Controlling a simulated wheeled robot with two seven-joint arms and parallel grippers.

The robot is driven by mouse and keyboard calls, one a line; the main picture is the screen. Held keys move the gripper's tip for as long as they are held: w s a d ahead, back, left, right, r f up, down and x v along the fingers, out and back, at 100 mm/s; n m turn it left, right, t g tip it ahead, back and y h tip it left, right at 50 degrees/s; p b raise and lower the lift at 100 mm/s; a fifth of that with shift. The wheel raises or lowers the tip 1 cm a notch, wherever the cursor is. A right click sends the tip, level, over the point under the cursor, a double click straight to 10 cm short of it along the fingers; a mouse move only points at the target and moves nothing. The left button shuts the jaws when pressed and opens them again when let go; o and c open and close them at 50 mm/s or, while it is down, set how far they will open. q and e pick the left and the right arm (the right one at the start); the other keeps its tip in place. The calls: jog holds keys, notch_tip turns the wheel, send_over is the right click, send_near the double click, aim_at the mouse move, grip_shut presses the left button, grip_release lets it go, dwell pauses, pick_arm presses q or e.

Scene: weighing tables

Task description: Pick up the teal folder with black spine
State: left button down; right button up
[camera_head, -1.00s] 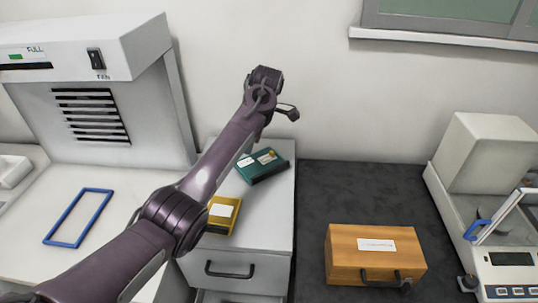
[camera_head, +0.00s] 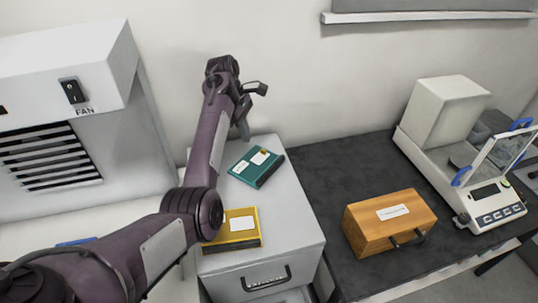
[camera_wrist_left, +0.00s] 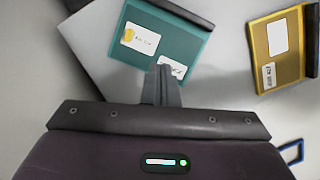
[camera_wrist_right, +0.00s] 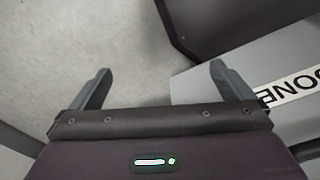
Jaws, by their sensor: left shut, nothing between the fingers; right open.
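The teal folder with black spine (camera_head: 254,168) lies flat on the grey drawer cabinet near the wall, with white and yellow labels on its cover. It also shows in the left wrist view (camera_wrist_left: 171,45). My left gripper (camera_wrist_left: 163,72) is shut and empty; its fingertips appear over the folder's label edge, and I cannot tell whether they touch it. In the head view my left gripper (camera_head: 243,130) is up beside the folder, partly hidden by its own wrist. My right gripper (camera_wrist_right: 160,75) is open and empty over the floor, outside the head view.
A yellow folder (camera_head: 240,226) lies on the front of the cabinet (camera_head: 290,215), close to my left forearm. A wooden case (camera_head: 389,222) and a balance (camera_head: 480,180) stand on the dark table (camera_head: 330,170). A fume hood (camera_head: 60,80) stands left.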

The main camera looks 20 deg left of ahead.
aim_at(268, 167)
pick_arm(q)
jog(key=p+x, duration=0.1)
jog(key=x, duration=0.2)
jog(key=shift+d+f, duration=0.15)
jog(key=shift+d, duration=0.15)
jog(key=x, duration=0.1)
jog(key=p+x, duration=0.1)
jog(key=x, duration=0.3)
jog(key=shift+s+a+f+p, duration=0.1)
jog(key=shift+a+f+p, duration=0.05)
jog(key=shift+a+p, duration=0.2)
jog(key=d+p, duration=0.1)
jog(key=d, duration=0.2)
jog(key=shift+w+d+p, duration=0.25)
jog(key=shift+d+p, duration=0.1)
jog(key=shift+p, duration=0.05)
jog(key=shift+d, duration=0.25)
pick_arm(e)
notch_tip(268, 167, up, 5)
jog(key=shift+s+a, duration=0.1)
jog(key=shift+a, duration=0.05)
